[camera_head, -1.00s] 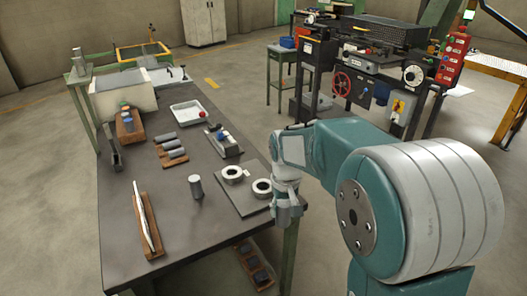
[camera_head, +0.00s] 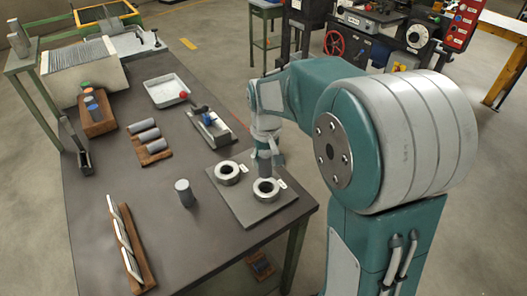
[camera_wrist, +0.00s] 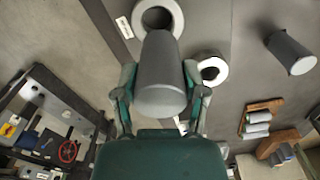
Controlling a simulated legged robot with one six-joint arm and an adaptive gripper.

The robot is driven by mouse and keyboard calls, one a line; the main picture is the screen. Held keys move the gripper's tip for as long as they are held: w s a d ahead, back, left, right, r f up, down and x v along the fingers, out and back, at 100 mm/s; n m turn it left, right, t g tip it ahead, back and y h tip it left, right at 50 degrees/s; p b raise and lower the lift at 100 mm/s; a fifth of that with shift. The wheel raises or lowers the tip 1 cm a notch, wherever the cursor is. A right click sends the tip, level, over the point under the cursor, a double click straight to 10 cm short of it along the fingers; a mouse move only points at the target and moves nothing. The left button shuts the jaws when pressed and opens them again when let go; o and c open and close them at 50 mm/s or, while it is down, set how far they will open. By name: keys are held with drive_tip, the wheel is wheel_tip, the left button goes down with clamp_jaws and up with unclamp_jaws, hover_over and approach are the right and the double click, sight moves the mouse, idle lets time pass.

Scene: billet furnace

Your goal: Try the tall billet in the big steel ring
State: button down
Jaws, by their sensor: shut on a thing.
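My gripper (camera_head: 266,141) is shut on a grey cylindrical billet (camera_wrist: 162,78), which also shows below the fingers in the head view (camera_head: 264,162). The billet's far end overlaps a steel ring (camera_wrist: 178,20) in the wrist view. In the head view this is the right ring (camera_head: 265,199), and the billet is above it. I cannot tell whether its end has entered the hole. A second steel ring (camera_head: 227,182) lies to the left on the same grey plate (camera_head: 243,211); its hole looks smaller in the wrist view (camera_wrist: 223,69).
Another grey billet (camera_head: 185,194) stands upright left of the plate. A wooden rack of grey cylinders (camera_head: 147,136), a white tray (camera_head: 172,92) and a fixture (camera_head: 210,128) are behind. A wooden holder with slim pale pieces (camera_head: 124,240) is at front left. The table front is clear.

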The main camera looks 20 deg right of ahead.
sight(267, 172)
drive_tip(key=shift+f, duration=0.6)
drive_tip(key=shift+d+f, duration=0.25)
drive_tip(key=shift+f, duration=1.2)
drive_tip(key=shift+a+f, duration=0.2)
drive_tip(key=shift+f, duration=0.15)
drive_tip(key=shift+d, duration=0.1)
drive_tip(key=shift+f, duration=1.7)
idle(0.8)
idle(0.6)
drive_tip(key=shift+c, duration=0.3)
unclamp_jaws()
drive_tip(key=shift+s+f, duration=0.1)
